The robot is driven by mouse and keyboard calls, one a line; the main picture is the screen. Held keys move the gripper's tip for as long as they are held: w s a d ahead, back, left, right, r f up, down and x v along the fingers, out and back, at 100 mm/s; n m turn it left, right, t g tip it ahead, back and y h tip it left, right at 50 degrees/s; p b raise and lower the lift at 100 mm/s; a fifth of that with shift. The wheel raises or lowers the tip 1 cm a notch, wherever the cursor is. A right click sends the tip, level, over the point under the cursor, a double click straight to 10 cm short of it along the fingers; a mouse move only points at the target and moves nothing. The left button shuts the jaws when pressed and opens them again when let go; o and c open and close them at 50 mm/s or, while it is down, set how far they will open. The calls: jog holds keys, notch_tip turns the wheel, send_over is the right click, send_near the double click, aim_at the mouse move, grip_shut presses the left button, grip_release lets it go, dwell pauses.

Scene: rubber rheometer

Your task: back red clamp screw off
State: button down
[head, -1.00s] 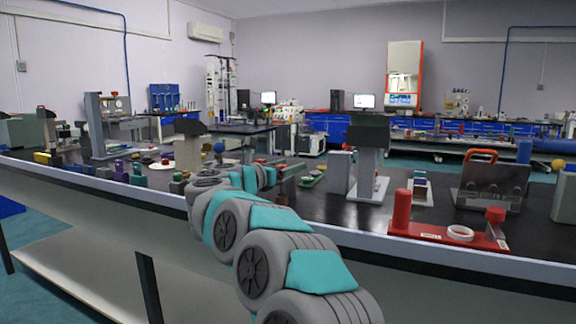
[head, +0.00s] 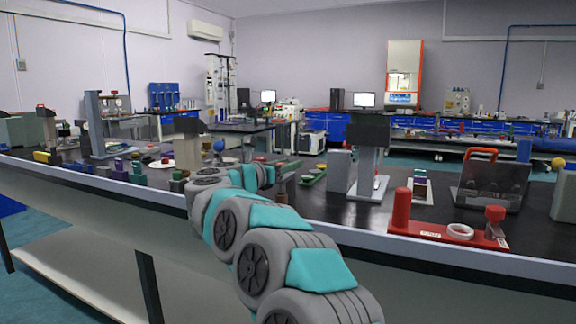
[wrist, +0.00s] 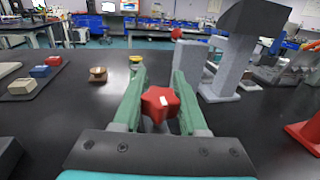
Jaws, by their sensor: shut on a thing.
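A red star-shaped clamp screw knob (wrist: 160,103) sits between the two green fingers of my gripper (wrist: 158,98) in the wrist view. The fingers are shut on it. The knob's underside and whatever is beneath it are hidden, so I cannot tell whether it is still seated. In the head view my gripper (head: 286,168) is small and reaches over the black bench, left of the grey stand (head: 369,160). The knob cannot be made out there.
The stand's dark head (wrist: 252,20) and a grey block (wrist: 191,60) rise to the right of my fingers. A tray (wrist: 48,88) of small blocks lies left. A brown block (wrist: 98,74) and yellow-topped cup (wrist: 135,61) are ahead. A red fixture (head: 440,231) lies at the bench front.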

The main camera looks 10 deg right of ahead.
jog(key=shift+f+b, duration=0.15)
jog(key=shift+b, duration=0.25)
jog(key=t+y+b, duration=0.1)
jog(key=n+t+y+b, duration=0.1)
jog(key=b, duration=0.1)
jog(key=n+y+b, duration=0.1)
jog(key=b, duration=0.1)
jog(key=shift+w+a+f+t, duration=0.15)
jog(key=shift+f+t, duration=0.1)
jog(key=shift+t, duration=0.15)
jog(key=shift+w+a+r+n+t+y+b, duration=0.1)
jog(key=shift+n+t+y+b, duration=0.2)
jog(key=shift+n+y+b, duration=0.2)
jog(key=shift+a+r+n+t+y+b, duration=0.1)
jog(key=shift+n+t+y+b, duration=0.25)
jog(key=shift+n+y, duration=0.25)
jog(key=n+y, duration=0.1)
jog(key=t+y, duration=0.1)
jog(key=shift+w+a+r+n+y+b, duration=0.1)
jog(key=shift+w+a+n+y+b, duration=0.05)
jog(key=shift+a+n+y+b, duration=0.2)
jog(key=shift+a+n+g+y+p, duration=0.4)
jog(key=shift+n+y+p, duration=1.25)
jog(key=shift+y, duration=1.05)
jog(key=shift+a+n+g+y+p, duration=0.4)
jog(key=shift+n+y+p, duration=0.7)
jog(key=shift+n+y, duration=1.3)
jog(key=shift+a+n+g+y+p, duration=0.4)
jog(key=shift+n+y+p, duration=1.05)
jog(key=shift+y, duration=1.6)
